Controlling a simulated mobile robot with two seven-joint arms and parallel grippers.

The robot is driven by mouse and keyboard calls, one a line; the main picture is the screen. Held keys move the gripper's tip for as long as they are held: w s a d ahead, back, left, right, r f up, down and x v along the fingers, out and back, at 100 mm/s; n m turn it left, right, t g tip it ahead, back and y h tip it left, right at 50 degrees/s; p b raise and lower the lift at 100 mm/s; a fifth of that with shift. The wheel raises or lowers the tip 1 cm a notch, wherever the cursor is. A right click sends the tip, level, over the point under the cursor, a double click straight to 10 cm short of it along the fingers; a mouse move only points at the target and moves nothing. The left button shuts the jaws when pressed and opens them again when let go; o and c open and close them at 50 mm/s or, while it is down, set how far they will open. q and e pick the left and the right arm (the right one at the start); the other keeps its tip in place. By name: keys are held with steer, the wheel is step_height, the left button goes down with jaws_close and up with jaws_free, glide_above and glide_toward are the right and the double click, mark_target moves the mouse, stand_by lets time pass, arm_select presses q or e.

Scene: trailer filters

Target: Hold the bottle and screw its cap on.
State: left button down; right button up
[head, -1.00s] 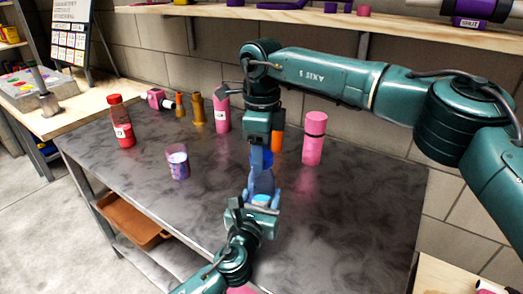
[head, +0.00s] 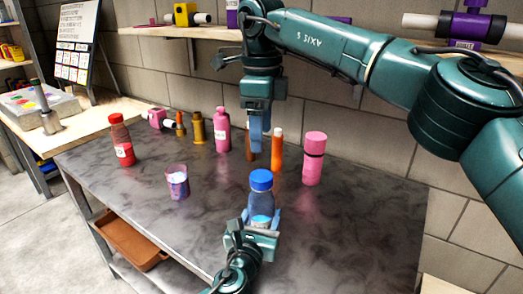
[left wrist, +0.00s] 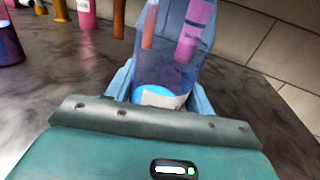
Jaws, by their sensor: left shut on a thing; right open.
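The bottle (head: 261,206) is blue and see-through with a pale label, and stands upright near the table's front edge. The blue cap (head: 261,180) sits on top of its neck; how tight it is I cannot tell. My left gripper (head: 262,222) is shut around the lower part of the bottle. In the left wrist view the bottle (left wrist: 172,65) stands between the blue fingers, and its cap is out of frame. My right gripper (head: 258,140) is open and empty, pointing down above and behind the cap, apart from it.
Behind stand a pink bottle (head: 314,160), an orange bottle (head: 277,155), another pink bottle (head: 222,130) and brass-coloured pieces. A red bottle (head: 121,140) and a purple cup (head: 177,182) are to the left. The grey table (head: 210,225) is clear around the held bottle.

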steer(key=shift+r, duration=0.9)
arm_select(q)
steer(key=shift+c, duration=2.3)
jaws_free()
steer(key=v, duration=1.3)
steer(key=shift+s+p, duration=0.1)
steer(key=shift+p, duration=0.2)
arm_select(e)
steer(key=shift+r, duration=0.3)
arm_select(q)
steer(key=shift+r, duration=0.1)
